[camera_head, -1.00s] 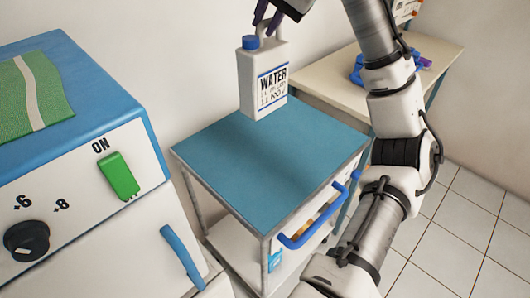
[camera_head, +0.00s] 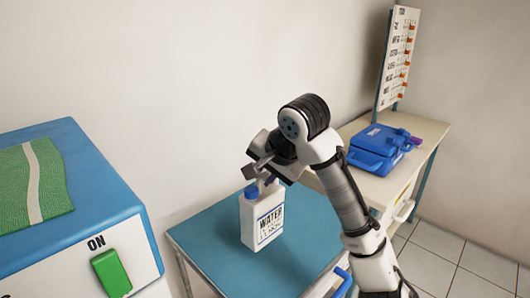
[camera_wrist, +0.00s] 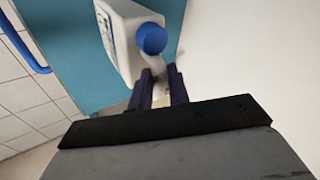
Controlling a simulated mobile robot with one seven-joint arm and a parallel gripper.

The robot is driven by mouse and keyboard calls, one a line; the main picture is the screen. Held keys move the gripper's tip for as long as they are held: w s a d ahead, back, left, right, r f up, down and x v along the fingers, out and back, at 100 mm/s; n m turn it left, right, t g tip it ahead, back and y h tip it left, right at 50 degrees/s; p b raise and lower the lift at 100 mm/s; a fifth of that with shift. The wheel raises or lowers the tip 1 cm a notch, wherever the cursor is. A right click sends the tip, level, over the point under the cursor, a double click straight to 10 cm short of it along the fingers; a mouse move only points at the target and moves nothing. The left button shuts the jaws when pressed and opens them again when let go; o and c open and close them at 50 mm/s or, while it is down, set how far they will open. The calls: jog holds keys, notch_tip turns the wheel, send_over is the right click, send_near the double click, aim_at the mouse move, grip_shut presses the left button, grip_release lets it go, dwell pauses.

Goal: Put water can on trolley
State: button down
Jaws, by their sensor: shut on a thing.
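The white water can (camera_head: 262,222) with a blue cap is upright over the blue top of the trolley (camera_head: 205,250), within its edges in the head view. Its base is at or just above the top; I cannot tell if it touches. My gripper (camera_head: 268,182) is shut on the can's handle, from above. In the wrist view, the can (camera_wrist: 122,38) and its blue cap lie beyond my dark fingers (camera_wrist: 160,88), with the trolley's blue top (camera_wrist: 75,50) behind it. The fingers hide part of the handle.
A blue and white cabinet (camera_head: 75,160) with a green switch and a green cloth stands at the left. A pale table (camera_head: 425,150) with a blue case (camera_head: 378,148) stands at the right, beyond my arm. The trolley has a blue side handle (camera_head: 342,282). A wall is behind.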

aim_at(266, 195)
jog(key=shift+f, duration=2.75)
jog(key=c, duration=1.3)
grip_release()
jog(key=shift+f, duration=0.2)
jog(key=v, duration=1.2)
jog(key=shift+r, duration=0.15)
